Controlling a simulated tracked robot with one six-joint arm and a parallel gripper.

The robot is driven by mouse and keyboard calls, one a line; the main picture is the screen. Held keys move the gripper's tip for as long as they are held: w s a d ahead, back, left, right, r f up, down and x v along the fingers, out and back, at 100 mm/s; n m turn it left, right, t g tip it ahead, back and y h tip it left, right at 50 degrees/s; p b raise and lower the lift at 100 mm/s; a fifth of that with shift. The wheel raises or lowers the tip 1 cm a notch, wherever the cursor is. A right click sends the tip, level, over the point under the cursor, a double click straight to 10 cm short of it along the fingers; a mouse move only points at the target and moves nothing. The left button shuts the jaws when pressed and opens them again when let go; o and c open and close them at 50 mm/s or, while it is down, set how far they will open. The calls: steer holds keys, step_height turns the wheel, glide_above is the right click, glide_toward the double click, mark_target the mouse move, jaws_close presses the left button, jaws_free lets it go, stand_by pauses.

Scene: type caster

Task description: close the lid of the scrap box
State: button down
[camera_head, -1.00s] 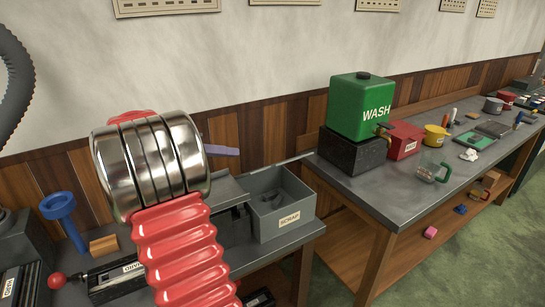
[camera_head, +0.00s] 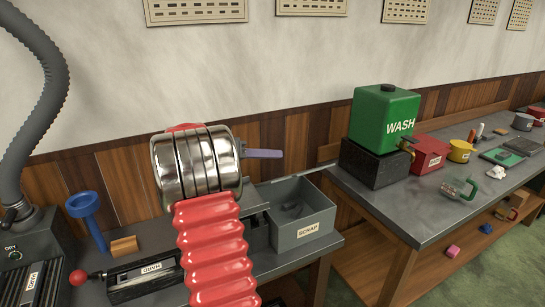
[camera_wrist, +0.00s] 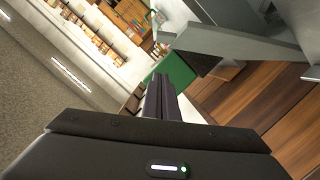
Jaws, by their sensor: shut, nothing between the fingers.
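The grey scrap box (camera_head: 303,228) stands on the near bench, right of my arm in the head view. My gripper (camera_head: 279,154) shows as slim purple-grey fingers left of and above the box, behind my arm's metal wrist. In the wrist view the fingers (camera_wrist: 159,83) are together and empty. A grey panel (camera_wrist: 240,43) lies past them at upper right, apparently part of the box or lid. Contact is not visible.
The green WASH tank (camera_head: 383,120) stands on a black block (camera_head: 373,163) on the right bench. A red box (camera_head: 428,153) and yellow pot (camera_head: 460,151) are beside it. The wood-panelled wall is close behind.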

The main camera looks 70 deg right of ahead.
glide_above(292, 176)
steer(key=d, duration=0.3)
steer(key=shift+f, duration=0.8)
steer(key=shift+s+a+f, duration=0.25)
steer(key=shift+a+f, duration=0.1)
steer(key=shift+f, duration=0.25)
steer(key=shift+s+a+f, duration=0.25)
steer(key=shift+a+f, duration=0.1)
steer(key=shift+f, duration=0.25)
steer(key=shift+s+a+f, duration=0.15)
steer(key=shift+f, duration=0.2)
steer(key=shift+s, duration=0.15)
